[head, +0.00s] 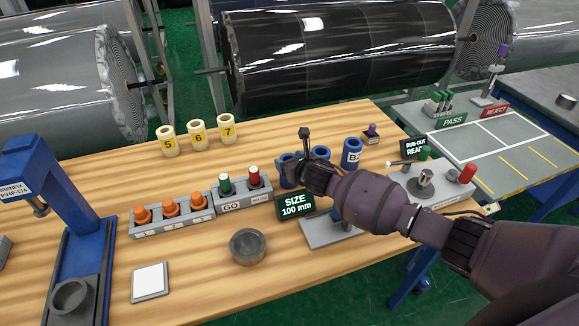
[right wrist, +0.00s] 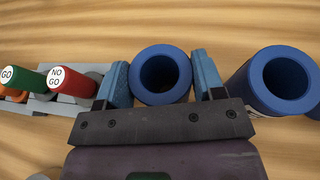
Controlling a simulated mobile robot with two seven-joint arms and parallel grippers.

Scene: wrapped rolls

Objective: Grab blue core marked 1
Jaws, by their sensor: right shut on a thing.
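My right gripper (head: 300,168) reaches in from the right over the row of blue cores at the back middle of the table. In the right wrist view its two blue fingers sit on either side of a blue core (right wrist: 160,75), shut on it. This looks like the leftmost core (head: 286,172) of the row, beside the red NO GO plug. Its marking is hidden, so I cannot read a 1 on it. A second blue core (right wrist: 277,80) stands right of the fingers. The core at the right end (head: 351,153) bears a partly readable "B" label. My left gripper is not in view.
A gauge block with green GO (right wrist: 27,77) and red NO GO (right wrist: 73,83) plugs stands close left of the gripper. A SIZE 100 mm sign (head: 296,204) is in front. Cream cores 5, 6 and 7 (head: 198,134) stand behind. Front left holds a grey ring (head: 248,246).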

